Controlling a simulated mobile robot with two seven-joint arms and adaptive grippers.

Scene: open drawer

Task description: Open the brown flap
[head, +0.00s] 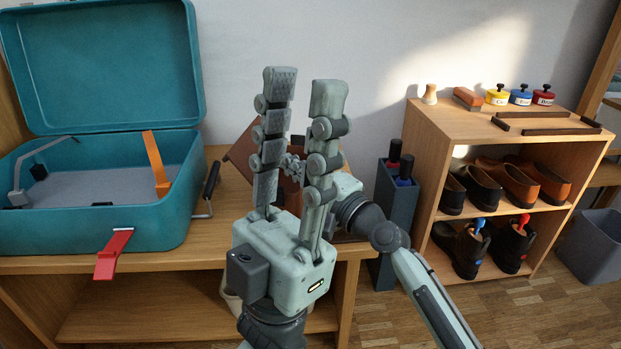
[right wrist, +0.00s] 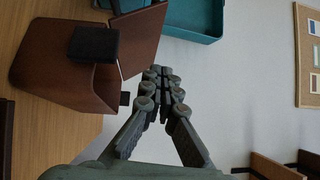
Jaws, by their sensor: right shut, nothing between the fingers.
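A brown box (right wrist: 60,75) stands on the wooden table in the right wrist view. Its brown flap (right wrist: 140,38) stands out at an angle from the body, with an opening between them. In the head view the brown box (head: 240,153) is mostly hidden behind my left gripper (head: 303,88), which is open and empty with its fingers pointing up. My right gripper (head: 294,166) is partly hidden behind the left one. In the right wrist view my right gripper (right wrist: 156,74) is shut and empty, its tips close to the flap's edge. I cannot tell if they touch.
An open teal case (head: 100,185) with a red latch (head: 112,253) and an orange latch (head: 156,163) stands at the left of the table (head: 330,255). A dark holder (head: 392,200) and a shoe shelf (head: 430,130) stand to the right. A grey bin (head: 590,245) is at far right.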

